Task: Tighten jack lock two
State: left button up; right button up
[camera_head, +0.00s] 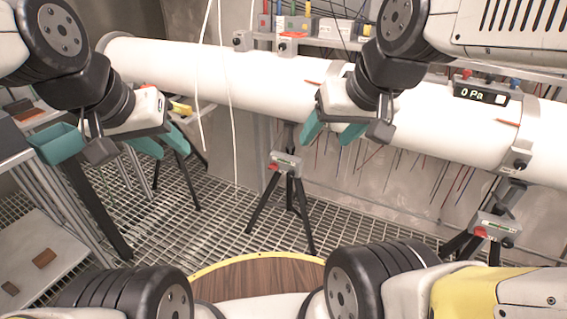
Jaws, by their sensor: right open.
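Black tripod jacks stand under the long white pipe (225,75). I cannot tell which jack is number two. My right gripper (328,138) is open and empty, in front of the pipe, above and right of the middle jack. My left gripper (168,150) has its teal fingers apart, before the left tripod.
A teal bin (58,143) sits on the left-hand rack. A pressure display (481,93) on the pipe reads 0 Pa. White cables hang over the pipe. A round wooden top (262,276) with a yellow rim is close below. The grating floor (225,225) between is clear.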

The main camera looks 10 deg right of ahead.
aim_at(478, 232)
jog(key=z, duration=2.15)
jog(key=i, duration=0.6)
jog(key=i+j+u, duration=0.35)
